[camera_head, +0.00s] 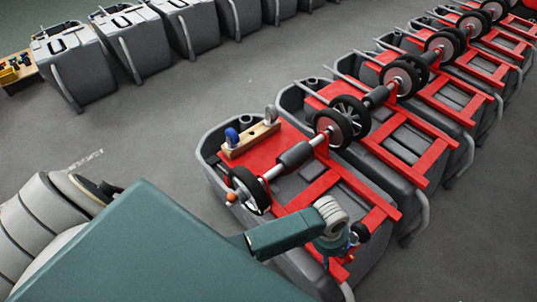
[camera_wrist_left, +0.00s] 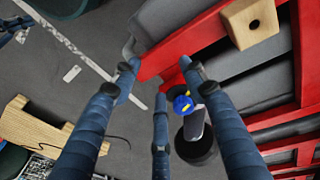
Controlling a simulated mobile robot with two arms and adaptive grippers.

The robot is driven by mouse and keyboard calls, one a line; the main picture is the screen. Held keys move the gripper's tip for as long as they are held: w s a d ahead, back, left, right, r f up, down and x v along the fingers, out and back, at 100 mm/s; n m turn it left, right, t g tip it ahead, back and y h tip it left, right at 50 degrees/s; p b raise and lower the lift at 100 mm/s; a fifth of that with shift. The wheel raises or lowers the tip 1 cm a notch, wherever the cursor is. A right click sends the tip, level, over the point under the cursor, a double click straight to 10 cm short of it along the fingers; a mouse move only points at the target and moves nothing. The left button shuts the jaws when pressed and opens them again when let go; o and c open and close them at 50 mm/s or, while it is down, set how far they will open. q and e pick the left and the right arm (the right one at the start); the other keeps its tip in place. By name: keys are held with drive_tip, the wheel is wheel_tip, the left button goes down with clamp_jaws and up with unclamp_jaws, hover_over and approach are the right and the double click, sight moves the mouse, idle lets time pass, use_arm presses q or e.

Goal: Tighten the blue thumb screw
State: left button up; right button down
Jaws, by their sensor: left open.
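The blue thumb screw (camera_wrist_left: 182,103) has a yellow part by it and sits beside a grey post with a dark round end, close to the red frame (camera_wrist_left: 185,62). My left gripper (camera_wrist_left: 158,82) is open, with its three blue fingers spread and nothing between them. The screw shows just beyond the fingers, toward the right one; I see no clear contact. In the head view my left gripper (camera_head: 335,246) is over the near end of the closest upturned tank (camera_head: 215,180). The screw is too small or hidden to make out there. My right gripper is not in view.
A row of upturned tanks with red frames and wheels runs to the back right. Grey tanks (camera_head: 75,65) line the back left. A wooden block with a hole (camera_wrist_left: 250,22) is near the gripper's right finger. The floor between the rows is clear.

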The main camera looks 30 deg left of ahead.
use_arm(q)
drive_tip(key=s+a+f+n+y+p, duration=0.1)
drive_tip(key=s+a+f+p, duration=0.1)
drive_tip(key=s+a+f, duration=1.1)
drive_tip(key=shift+s+f+n+t+p, duration=0.35)
drive_tip(key=shift+s+f, duration=0.55)
drive_tip(key=shift+s, duration=0.35)
drive_tip(key=shift+c, duration=1.4)
